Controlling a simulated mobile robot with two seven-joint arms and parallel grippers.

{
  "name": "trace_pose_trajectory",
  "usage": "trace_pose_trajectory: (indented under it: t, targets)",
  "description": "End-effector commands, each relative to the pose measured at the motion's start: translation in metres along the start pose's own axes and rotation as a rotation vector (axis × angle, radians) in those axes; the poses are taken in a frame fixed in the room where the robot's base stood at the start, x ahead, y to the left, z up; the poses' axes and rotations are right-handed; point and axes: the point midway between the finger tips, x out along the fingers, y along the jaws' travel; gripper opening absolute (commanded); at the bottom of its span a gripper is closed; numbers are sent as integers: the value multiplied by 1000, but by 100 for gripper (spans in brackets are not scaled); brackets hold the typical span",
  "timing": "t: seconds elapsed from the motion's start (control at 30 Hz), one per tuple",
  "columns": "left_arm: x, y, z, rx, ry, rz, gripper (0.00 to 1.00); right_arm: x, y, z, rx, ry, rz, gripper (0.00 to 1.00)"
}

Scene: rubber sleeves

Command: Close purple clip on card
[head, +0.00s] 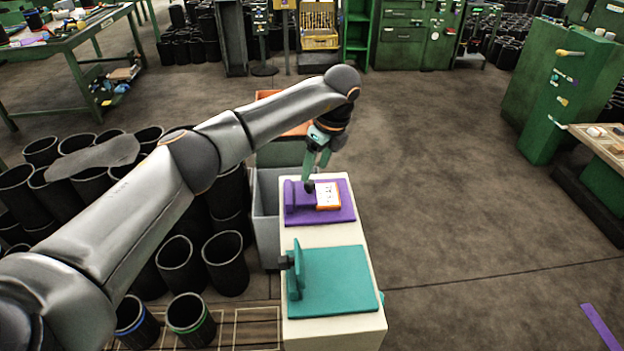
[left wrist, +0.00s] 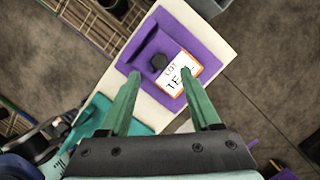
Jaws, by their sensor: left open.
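The purple clip (head: 346,212) lies on the far part of a cream stand. Its purple flap (head: 296,196) is at the left side, with a dark knob beside the card; its exact tilt is hard to tell. A white card with an orange border (head: 328,195) lies on the right part of the purple base, and the flap does not cover it. The card (left wrist: 180,75) also shows in the left wrist view, with the dark knob (left wrist: 159,61) to its left. My left gripper (head: 315,175) is open and empty above the clip, fingers pointing down near the knob. My right gripper is out of view.
A teal clip (head: 340,285) with its flap upright sits on the near part of the cream stand (head: 335,334). A grey bin (head: 265,220) and many black rubber sleeves (head: 226,262) stand to the left.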

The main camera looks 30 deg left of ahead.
Motion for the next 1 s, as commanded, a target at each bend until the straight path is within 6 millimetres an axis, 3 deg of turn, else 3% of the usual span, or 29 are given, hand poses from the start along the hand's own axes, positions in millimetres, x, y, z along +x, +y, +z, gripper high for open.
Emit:
trace_pose_trajectory:
  t: [0.2,0.4,1.0]
  targets:
    - [-44,0,0,-1,0,-3,64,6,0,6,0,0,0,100]
    - [-65,0,0,-1,0,0,64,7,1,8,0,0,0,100]
    - [-68,0,0,-1,0,1,64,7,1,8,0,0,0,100]
